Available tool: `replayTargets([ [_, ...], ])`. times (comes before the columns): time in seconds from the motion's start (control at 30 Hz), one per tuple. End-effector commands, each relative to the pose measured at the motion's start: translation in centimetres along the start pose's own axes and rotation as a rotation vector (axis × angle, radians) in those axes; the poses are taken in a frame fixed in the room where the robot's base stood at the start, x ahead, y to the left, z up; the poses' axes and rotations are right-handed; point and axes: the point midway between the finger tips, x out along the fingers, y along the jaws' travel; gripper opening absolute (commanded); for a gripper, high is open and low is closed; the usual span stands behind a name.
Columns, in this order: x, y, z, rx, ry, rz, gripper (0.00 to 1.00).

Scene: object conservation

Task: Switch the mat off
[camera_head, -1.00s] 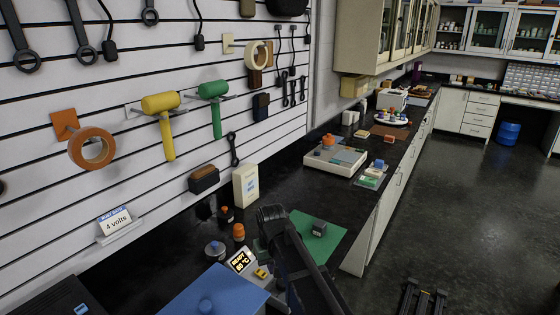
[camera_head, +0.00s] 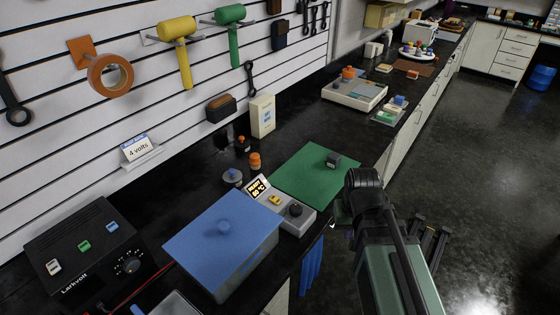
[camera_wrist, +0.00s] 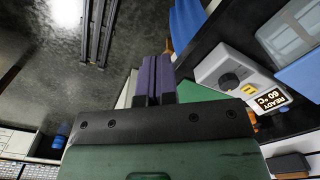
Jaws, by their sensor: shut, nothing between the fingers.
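A green mat (camera_head: 300,178) lies flat on the black counter, with a small dark block (camera_head: 333,160) on it. A grey control unit (camera_head: 284,214) sits just in front of the mat. It has a lit display (camera_head: 257,188) reading READY and a temperature, a yellow switch (camera_head: 274,200) and a black knob (camera_head: 295,210). The unit also shows in the wrist view (camera_wrist: 227,65), right of my gripper. My gripper (camera_wrist: 154,62) is shut and empty, apart from the unit. In the head view my arm hides most of it, beyond the counter's front edge.
A blue-lidded box (camera_head: 222,240) stands close left of the unit. A power supply (camera_head: 90,252) is further left. Small orange-topped bottles (camera_head: 254,161) stand behind the unit. Blue cloth (camera_head: 312,265) hangs at the counter's front edge. Open floor lies to the right.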

Motion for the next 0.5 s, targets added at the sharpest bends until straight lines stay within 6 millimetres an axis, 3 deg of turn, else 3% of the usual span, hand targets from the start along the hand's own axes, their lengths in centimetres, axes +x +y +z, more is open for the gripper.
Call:
replayTargets([
  [0.03, -1.8, -2.0, -3.0, -0.053, 0.003, -0.004, 0.0],
  [0.1, -3.1, -5.3, -6.6, -0.245, 0.013, -0.013, 0.0],
  [0.2, -4.2, -9.7, -11.0, -0.636, 0.032, -0.023, 0.0],
  [0.4, -5.5, -16.4, -17.2, -1.424, 0.083, -0.022, 0.0],
  [0.5, -5.6, -18.1, -19.4, -1.799, 0.112, -0.006, 0.0],
])
